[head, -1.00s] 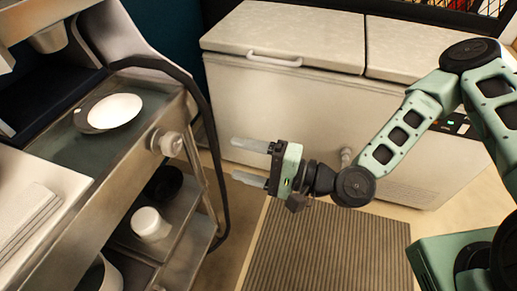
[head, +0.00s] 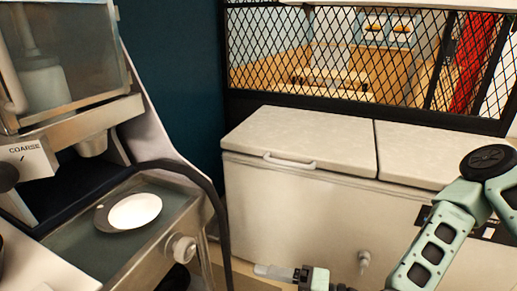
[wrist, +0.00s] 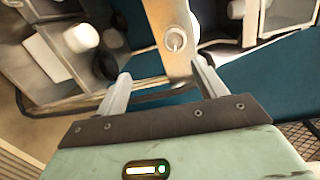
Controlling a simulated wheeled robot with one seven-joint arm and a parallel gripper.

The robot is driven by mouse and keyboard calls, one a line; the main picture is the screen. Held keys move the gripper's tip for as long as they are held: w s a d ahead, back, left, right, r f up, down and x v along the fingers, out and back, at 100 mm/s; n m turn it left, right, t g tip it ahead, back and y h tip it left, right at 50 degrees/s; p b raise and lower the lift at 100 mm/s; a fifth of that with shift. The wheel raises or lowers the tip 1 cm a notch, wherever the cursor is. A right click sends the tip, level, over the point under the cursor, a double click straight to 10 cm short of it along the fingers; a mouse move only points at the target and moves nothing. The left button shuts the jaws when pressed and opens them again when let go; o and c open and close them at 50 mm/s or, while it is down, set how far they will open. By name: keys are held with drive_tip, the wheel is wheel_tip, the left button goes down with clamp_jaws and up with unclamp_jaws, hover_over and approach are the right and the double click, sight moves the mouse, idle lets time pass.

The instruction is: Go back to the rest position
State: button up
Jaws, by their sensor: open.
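My gripper (head: 262,270) is at the bottom edge of the head view, pointing left, with one pale finger clearly showing and the rest cut off by the frame. In the wrist view (wrist: 160,75) both pale fingers are apart with nothing held between them. The gripper is in free air, in front of the white chest freezer (head: 300,205) and right of the metal machine's tray. My green arm reaches it from the right side.
A white dish (head: 135,211) rests on the tray of the coffee-grinder-like machine (head: 70,125) at left. A black hose (head: 205,185) curves down beside it. A black mesh partition (head: 300,60) stands behind the freezer. In the wrist view, a white cup (wrist: 81,38) is on a lower shelf.

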drive_tip(key=s+d+f+n+g+h, duration=0.3)
drive_tip(key=d+f+n+g+h, duration=0.3)
drive_tip(key=n+h, duration=0.45)
drive_tip(key=s+d+r+n+h, duration=0.1)
drive_tip(key=s+d+r+h, duration=0.1)
drive_tip(key=r, duration=0.7)
drive_tip(key=s+d+r+n+h, duration=0.1)
drive_tip(key=s+d+r+h, duration=0.2)
drive_tip(key=r, duration=0.6)
drive_tip(key=shift+s+d+r+t, duration=0.2)
drive_tip(key=shift+s+d+t, duration=0.15)
drive_tip(key=shift+s, duration=0.5)
